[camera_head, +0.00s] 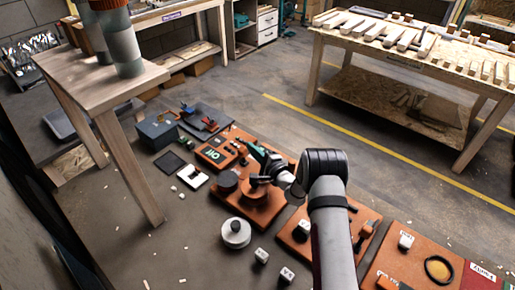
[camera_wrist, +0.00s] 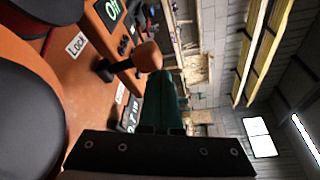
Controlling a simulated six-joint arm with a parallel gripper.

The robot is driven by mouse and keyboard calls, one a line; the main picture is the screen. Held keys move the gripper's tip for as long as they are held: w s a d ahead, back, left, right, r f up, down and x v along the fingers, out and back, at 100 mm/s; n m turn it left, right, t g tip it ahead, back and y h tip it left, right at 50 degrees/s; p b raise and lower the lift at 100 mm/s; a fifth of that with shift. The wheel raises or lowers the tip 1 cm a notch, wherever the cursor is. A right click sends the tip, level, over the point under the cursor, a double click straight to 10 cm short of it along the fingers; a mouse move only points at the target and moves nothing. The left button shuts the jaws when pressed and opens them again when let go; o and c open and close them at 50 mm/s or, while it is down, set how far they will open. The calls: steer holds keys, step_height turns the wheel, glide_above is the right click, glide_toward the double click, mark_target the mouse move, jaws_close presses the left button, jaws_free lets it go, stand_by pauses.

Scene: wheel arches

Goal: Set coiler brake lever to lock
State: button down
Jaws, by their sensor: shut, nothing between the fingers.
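The brake lever is seen in the wrist view, with a round orange knob (camera_wrist: 148,57) on a short arm from a dark pivot (camera_wrist: 104,70). A white "Lock" label (camera_wrist: 76,46) lies on the orange board beside the pivot. A second label (camera_wrist: 131,112) is partly hidden by my gripper. My gripper (camera_wrist: 168,85) has dark teal fingers, shut and empty, close beside the knob; I cannot tell whether they touch it. In the head view my gripper (camera_head: 262,156) is over the orange coiler board (camera_head: 262,216), and the lever is too small to make out.
A panel with a green "Off" display (camera_head: 212,154) stands behind the coiler board. A dark round part (camera_head: 228,182) sits on the board's left. A white spool (camera_head: 236,233) and small blocks (camera_head: 261,256) lie in front. A wooden table leg (camera_head: 130,168) stands at the left.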

steer(key=shift+s+a, duration=0.25)
stand_by(0.6)
steer(key=v, duration=0.3)
steer(key=f+v, duration=0.1)
steer(key=v, duration=0.6)
steer(key=shift+s+f, duration=0.1)
steer(key=shift+f, duration=0.3)
